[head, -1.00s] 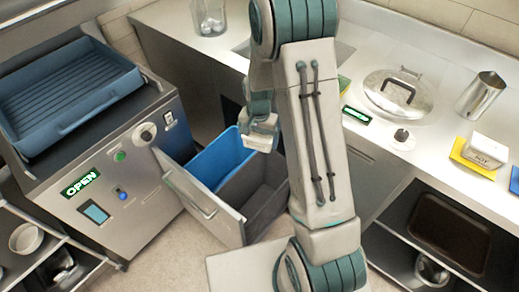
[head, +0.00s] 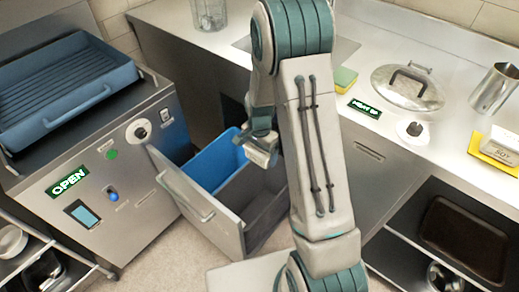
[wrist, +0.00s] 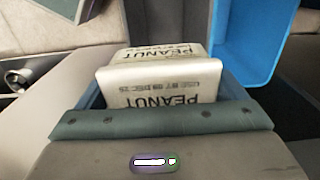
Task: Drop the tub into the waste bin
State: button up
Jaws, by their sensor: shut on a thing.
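The tub (wrist: 160,82) is white with dark lettering reading PEANUT, and it fills the middle of the wrist view. My gripper (head: 264,141) is shut on it. The drawer holds a blue bin (head: 214,163) and a dark grey bin (head: 240,193). My gripper and tub appear over this drawer, near its back right part. I cannot tell exactly which bin they are above. My arm hides the drawer's right side.
A machine with an OPEN sign (head: 68,182) and a blue tray (head: 62,90) stands left of the drawer. The counter at right holds a lid (head: 407,90), a steel jug (head: 493,88) and a white tub on a yellow mat (head: 483,153). Shelves (head: 462,240) are below.

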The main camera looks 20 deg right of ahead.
jog(key=shift+f, duration=0.15)
jog(key=o, duration=0.9)
notch_tip(320, 180, up, 14)
jog(key=p, duration=0.1)
jog(key=s+r+n+t+p, duration=0.1)
jog(key=s+r+n+p, duration=0.1)
jog(key=s+r+n, duration=0.3)
jog(key=s+r+n+t+p, duration=0.1)
jog(key=s+r+n+p, duration=0.2)
jog(key=s+r, duration=0.8)
jog(key=s+n, duration=0.2)
jog(key=s, duration=0.2)
jog(key=shift+s+r+t, duration=0.25)
jog(key=shift+s+t, duration=0.1)
jog(key=shift+t, duration=0.05)
